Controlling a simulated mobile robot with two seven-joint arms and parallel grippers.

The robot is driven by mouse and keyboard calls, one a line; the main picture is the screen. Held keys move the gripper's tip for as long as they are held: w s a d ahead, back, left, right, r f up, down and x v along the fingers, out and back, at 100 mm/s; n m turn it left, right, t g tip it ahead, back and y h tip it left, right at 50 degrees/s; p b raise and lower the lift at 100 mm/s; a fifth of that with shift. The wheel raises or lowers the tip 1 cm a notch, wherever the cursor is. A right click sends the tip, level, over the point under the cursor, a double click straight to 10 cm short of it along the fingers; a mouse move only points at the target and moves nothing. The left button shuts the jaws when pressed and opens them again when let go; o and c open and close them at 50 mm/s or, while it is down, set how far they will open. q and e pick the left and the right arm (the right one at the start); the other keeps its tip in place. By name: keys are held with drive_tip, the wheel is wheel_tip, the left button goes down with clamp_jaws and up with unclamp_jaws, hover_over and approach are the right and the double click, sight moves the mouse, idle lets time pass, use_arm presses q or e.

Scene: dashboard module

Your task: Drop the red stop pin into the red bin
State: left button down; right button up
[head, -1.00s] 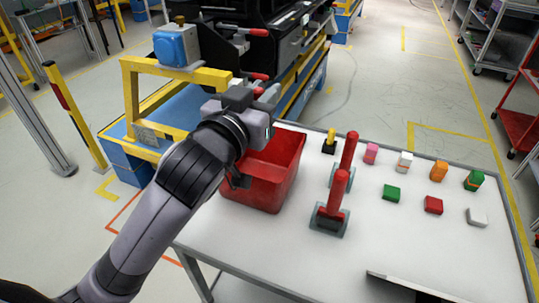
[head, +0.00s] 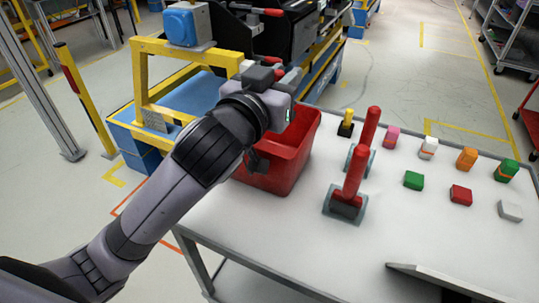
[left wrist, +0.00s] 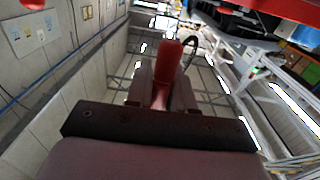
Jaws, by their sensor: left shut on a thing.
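The red stop pin (left wrist: 168,62) stands between the two fingers of my left gripper (left wrist: 165,88) in the left wrist view, and the gripper is shut on it. In the head view my left gripper (head: 286,77) is over the far left side of the red bin (head: 268,170), pointing away from me; its wrist hides part of the bin. I cannot tell the held pin clearly from the red-tipped parts behind it there. The bin is an open box at the table's left edge. My right gripper is out of view.
The white table (head: 300,240) holds two red upright handles on grey bases (head: 352,192), a yellow-topped black piece (head: 346,124) and several small coloured blocks (head: 461,195). Beyond the bin stands a yellow frame (head: 143,85) beside the dark dashboard module (head: 232,32).

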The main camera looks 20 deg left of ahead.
use_arm(q)
drive_tip(key=shift+f, duration=0.2)
drive_tip(key=c, duration=0.9)
unclamp_jaws()
drive_tip(key=v, duration=0.7)
drive_tip(key=shift+s, duration=0.1)
